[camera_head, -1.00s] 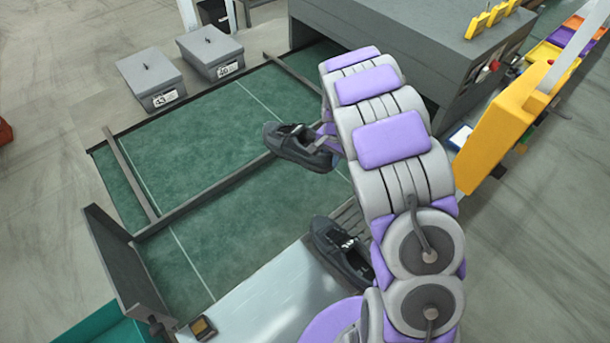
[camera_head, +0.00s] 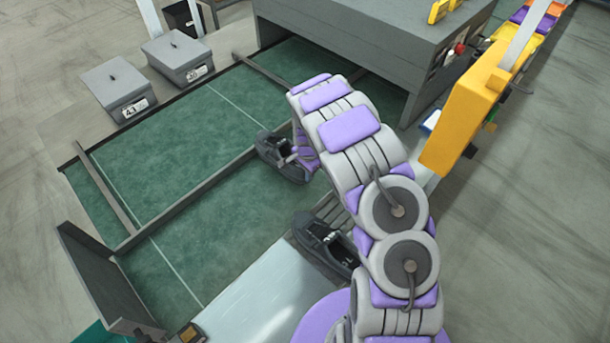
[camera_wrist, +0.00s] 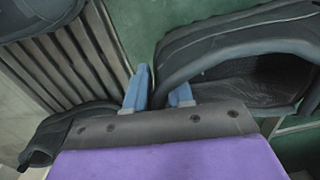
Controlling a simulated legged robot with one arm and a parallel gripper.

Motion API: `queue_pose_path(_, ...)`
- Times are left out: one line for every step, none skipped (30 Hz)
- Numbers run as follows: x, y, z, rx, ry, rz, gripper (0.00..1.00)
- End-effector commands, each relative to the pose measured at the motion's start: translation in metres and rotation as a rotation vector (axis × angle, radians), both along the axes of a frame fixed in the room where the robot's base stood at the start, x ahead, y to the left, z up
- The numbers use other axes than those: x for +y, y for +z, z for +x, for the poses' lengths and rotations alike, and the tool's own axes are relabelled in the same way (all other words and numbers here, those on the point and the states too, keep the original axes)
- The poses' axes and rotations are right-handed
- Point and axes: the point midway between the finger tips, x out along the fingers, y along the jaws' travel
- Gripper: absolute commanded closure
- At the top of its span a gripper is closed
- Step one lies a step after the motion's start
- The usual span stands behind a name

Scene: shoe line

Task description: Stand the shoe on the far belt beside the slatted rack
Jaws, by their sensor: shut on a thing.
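A dark shoe (camera_head: 275,150) hangs at the end of my arm in the head view, over the line of the belt's middle rail. In the wrist view, the shoe (camera_wrist: 235,45) fills the right side, and my gripper (camera_wrist: 159,92) is shut on its collar wall, with the right blue finger inside the opening. The slatted rack (camera_wrist: 70,65) lies left of my fingers; in the head view, a second dark shoe (camera_head: 322,240) rests at the rack. The green far belt (camera_head: 165,140) spreads beyond the rail. The held shoe's height above it is unclear.
The middle rail (camera_head: 190,200) splits the green surface. A grey machine housing (camera_head: 345,45) stands at the back, and a yellow unit (camera_head: 465,115) at the right. Two lidded grey boxes (camera_head: 118,88) stand past the left edge. Much of the far belt is clear.

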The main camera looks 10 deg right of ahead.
Motion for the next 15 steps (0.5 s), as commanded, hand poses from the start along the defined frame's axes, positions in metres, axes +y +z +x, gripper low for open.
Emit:
queue_pose_path(0.001,-0.0086,-0.0003,0.002,0.0,0.001,1.0)
queue_pose_path(0.0017,-0.0115,-0.0003,0.002,0.001,0.0,1.0)
queue_pose_path(0.0028,-0.0137,-0.0004,0.002,0.001,0.0,1.0)
queue_pose_path(0.0034,-0.014,-0.0002,0.002,0.002,-0.001,1.0)
queue_pose_path(0.0035,-0.0138,-0.0003,0.001,0.002,-0.002,1.0)
queue_pose_path(0.0036,-0.013,-0.0003,0.0,0.002,-0.001,1.0)
queue_pose_path(0.0037,-0.0127,-0.0004,0.0,0.002,-0.002,1.0)
queue_pose_path(0.0041,-0.0126,-0.0005,0.0,0.002,-0.002,1.0)
queue_pose_path(0.0044,-0.0124,-0.0005,0.001,0.002,-0.003,1.0)
queue_pose_path(0.0044,-0.0126,-0.0006,0.001,0.002,-0.003,1.0)
queue_pose_path(0.0044,-0.013,-0.0004,0.001,0.002,-0.003,1.0)
queue_pose_path(0.0042,-0.0141,-0.0004,0.001,0.002,-0.003,1.0)
queue_pose_path(0.0039,-0.0151,-0.0004,0.001,0.002,-0.002,1.0)
queue_pose_path(0.0035,-0.016,-0.0003,0.001,0.002,-0.002,1.0)
queue_pose_path(0.0032,-0.0173,-0.0003,0.001,0.002,-0.002,1.0)
